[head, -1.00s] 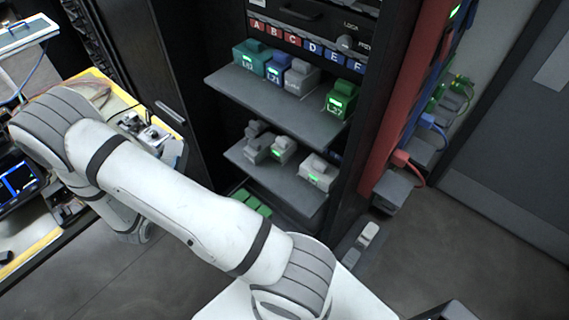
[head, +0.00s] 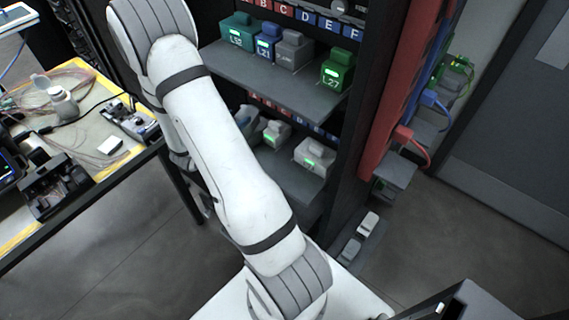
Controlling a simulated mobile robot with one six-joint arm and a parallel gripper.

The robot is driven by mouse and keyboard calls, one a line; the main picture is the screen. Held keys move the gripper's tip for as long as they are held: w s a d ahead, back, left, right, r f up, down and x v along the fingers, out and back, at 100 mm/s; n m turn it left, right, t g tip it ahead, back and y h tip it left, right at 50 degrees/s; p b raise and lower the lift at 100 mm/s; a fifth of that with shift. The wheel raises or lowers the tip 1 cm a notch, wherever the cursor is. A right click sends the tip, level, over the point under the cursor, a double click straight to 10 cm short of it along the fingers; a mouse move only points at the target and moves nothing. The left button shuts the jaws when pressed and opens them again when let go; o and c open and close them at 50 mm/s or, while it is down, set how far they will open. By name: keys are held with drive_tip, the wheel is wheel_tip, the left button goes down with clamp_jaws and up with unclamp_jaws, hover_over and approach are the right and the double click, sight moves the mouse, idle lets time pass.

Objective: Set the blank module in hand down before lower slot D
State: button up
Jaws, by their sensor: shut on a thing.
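My gripper and the module in it do not show; my own arm crosses the left half of the head view and hides part of the lower bay. The lower shelf (head: 292,180) carries a grey module with a green-lit label (head: 315,156) at its right. Another grey module with a green-lit label (head: 276,134) stands to the left of it. A blue-grey shape (head: 247,120) sits farther left beside my arm, partly hidden; I cannot tell what it is. The lower row of slot labels (head: 301,121) runs behind these modules, small and partly covered, with the D part above the right module.
The upper shelf (head: 270,84) holds a teal (head: 237,34), a blue (head: 266,41), a grey (head: 294,50) and a green module (head: 337,70). A red upright (head: 388,95) with cables stands right of the bay. A cluttered workbench (head: 95,135) lies left. Open floor lies between.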

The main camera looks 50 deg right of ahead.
drive_tip(key=s+d+f+m+g+b, duration=0.2)
drive_tip(key=s+d+g+b, duration=0.1)
drive_tip(key=s+d, duration=0.65)
hover_over(281, 158)
wheel_tip(281, 158, down, 5)
drive_tip(key=shift+y, duration=0.3)
drive_tip(key=shift+f, duration=2.6)
drive_tip(key=shift+f, duration=0.15)
drive_tip(key=o, duration=1.1)
